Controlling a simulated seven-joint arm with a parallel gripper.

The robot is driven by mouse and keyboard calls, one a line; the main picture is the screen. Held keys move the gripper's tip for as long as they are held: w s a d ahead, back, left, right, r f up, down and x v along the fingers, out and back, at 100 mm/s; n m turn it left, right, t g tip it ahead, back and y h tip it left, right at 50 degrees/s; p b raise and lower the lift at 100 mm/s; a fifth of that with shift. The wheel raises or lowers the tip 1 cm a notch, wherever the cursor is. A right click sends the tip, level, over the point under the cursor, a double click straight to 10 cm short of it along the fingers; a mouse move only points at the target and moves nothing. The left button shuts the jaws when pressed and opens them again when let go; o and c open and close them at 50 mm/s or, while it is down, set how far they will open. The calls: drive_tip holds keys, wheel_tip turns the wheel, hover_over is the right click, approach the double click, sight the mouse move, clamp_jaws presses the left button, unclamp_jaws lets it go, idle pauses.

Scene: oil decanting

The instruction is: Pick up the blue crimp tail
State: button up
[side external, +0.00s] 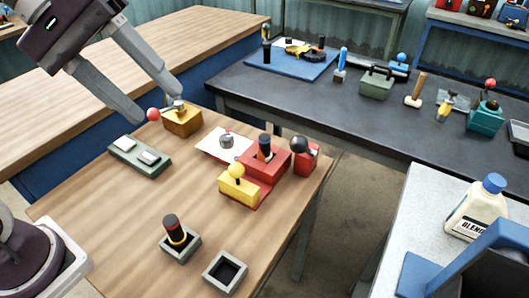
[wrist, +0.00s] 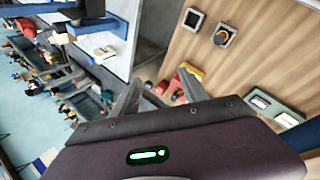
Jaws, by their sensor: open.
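I cannot tell for certain which thing is the blue crimp tail. An upright blue-handled piece (side external: 342,61) stands on the dark bench at the back, and a blue-knobbed piece (side external: 400,62) stands right of it. Nothing is seen held. In the wrist view my gripper (wrist: 161,78) has red and yellow blocks (wrist: 188,76) showing beyond the fingers.
A green tray (side external: 140,158) with two pale blocks lies at the wooden table's left. A dark peg in a grey holder (side external: 181,246) and an empty grey holder (side external: 225,272) stand at the front. A bottle (side external: 478,208) stands at right. A gap separates the tables.

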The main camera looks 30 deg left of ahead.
drive_tip(key=w+d+n+h, duration=0.3)
drive_tip(key=w+n, duration=0.3)
drive_tip(key=w, duration=0.3)
drive_tip(key=n+t+h, duration=0.3)
drive_tip(key=n+t, duration=0.1)
drive_tip(key=n, duration=0.8)
hover_over(275, 155)
drive_tip(key=s+a, duration=0.4)
drive_tip(key=a, duration=0.1)
wheel_tip(275, 155, down, 25)
drive_tip(key=shift+d+f, duration=0.15)
drive_tip(key=shift+f, duration=0.05)
drive_tip(key=x, duration=0.6)
drive_tip(key=shift+w+f, duration=0.4)
drive_tip(key=shift+w, duration=0.05)
clamp_jaws()
